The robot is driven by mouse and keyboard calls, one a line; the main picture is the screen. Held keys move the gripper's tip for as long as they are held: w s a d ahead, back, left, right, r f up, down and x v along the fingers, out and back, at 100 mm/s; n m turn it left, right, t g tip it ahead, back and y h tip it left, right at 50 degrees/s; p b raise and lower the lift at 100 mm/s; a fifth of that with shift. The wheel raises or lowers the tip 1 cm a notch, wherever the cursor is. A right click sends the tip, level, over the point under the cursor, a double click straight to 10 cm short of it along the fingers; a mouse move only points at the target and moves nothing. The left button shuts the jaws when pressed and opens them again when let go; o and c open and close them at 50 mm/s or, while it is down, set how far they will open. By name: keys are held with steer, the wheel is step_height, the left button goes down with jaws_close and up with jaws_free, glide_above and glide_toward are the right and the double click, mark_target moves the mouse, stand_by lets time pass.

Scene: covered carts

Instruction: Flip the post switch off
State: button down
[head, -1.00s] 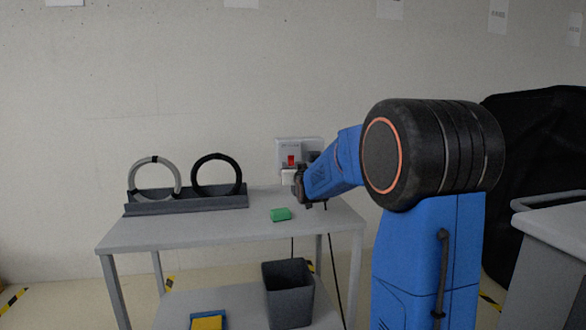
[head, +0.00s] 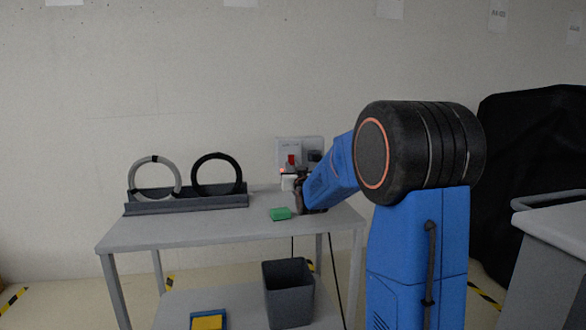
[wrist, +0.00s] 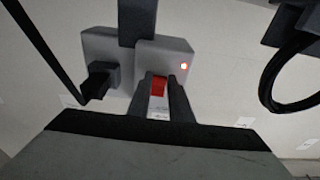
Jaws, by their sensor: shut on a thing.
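The switch box (head: 285,147) is a pale unit at the back of the table. It carries a red switch lever (head: 291,160) and a dark plug (head: 315,156). In the wrist view the red lever (wrist: 158,86) lies between my two fingertips, and a red light (wrist: 184,66) glows beside it on the box (wrist: 165,52). My gripper (head: 299,180) is in front of the box in the head view; its fingers (wrist: 162,80) are shut on the lever in the wrist view. The exact contact is partly hidden by the fingers.
A grey rack (head: 185,205) with a grey ring (head: 136,170) and a black ring (head: 198,172) stands left on the table (head: 180,230). A green block (head: 280,214) lies near my gripper. A dark bin (head: 288,295) stands on the lower shelf. A black-covered cart is at right.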

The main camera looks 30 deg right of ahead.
steer(key=c, duration=1.6)
jaws_free()
steer(key=shift+s, duration=0.1)
steer(key=v, duration=1.7)
steer(key=shift+s+a, duration=0.1)
